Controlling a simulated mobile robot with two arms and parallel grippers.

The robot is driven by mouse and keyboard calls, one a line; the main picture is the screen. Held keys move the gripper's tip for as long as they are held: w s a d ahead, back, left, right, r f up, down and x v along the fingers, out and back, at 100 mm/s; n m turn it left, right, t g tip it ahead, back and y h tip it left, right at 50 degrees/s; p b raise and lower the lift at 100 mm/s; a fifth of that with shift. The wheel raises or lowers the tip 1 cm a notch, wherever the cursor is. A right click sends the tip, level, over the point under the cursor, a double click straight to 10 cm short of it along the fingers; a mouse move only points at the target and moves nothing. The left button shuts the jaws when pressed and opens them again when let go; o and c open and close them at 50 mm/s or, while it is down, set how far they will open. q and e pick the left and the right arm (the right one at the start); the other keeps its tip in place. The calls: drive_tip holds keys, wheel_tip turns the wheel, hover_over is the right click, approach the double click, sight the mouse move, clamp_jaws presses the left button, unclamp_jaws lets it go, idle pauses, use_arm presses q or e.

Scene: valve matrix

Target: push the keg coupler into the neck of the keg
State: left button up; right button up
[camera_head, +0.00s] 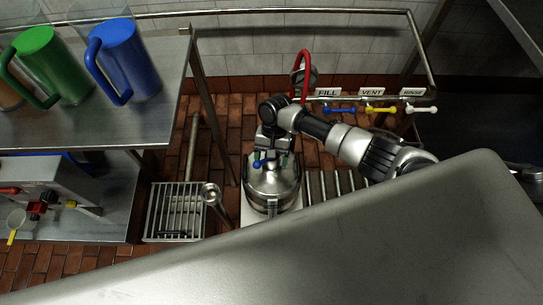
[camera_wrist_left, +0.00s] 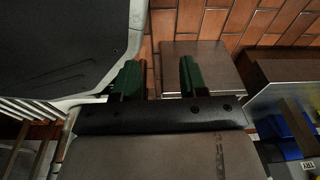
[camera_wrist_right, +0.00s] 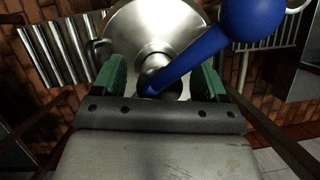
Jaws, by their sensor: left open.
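The keg coupler, with a blue ball-ended lever (camera_wrist_right: 205,55), is over the keg's centre at the neck. I cannot tell how deep it sits. My right gripper (camera_head: 272,157) is above the keg top. In the right wrist view the right gripper (camera_wrist_right: 158,82) has its green-padded fingers wide apart, on either side of the coupler. My left gripper (camera_wrist_left: 163,78) is open and empty, away from the keg.
A steel shelf (camera_head: 150,125) with green (camera_head: 50,65) and blue (camera_head: 122,60) jugs stands at left. A rail holds blue, yellow (camera_head: 380,110) and white valve handles behind my right arm. A red hose (camera_head: 302,65) loops behind the keg. A floor grate (camera_head: 175,212) lies left.

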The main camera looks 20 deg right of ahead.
drive_tip(key=shift+w+r, duration=0.1)
drive_tip(key=shift+r, duration=0.15)
use_arm(q)
drive_tip(key=s+a+f+p, duration=0.1)
drive_tip(key=s+f+p, duration=0.1)
drive_tip(key=s, duration=0.5)
drive_tip(key=shift+f, duration=0.3)
use_arm(e)
drive_tip(key=v, duration=1)
use_arm(q)
drive_tip(key=shift+a, duration=0.1)
use_arm(e)
drive_tip(key=shift+w+d+r, duration=0.1)
drive_tip(key=shift+w+d, duration=0.05)
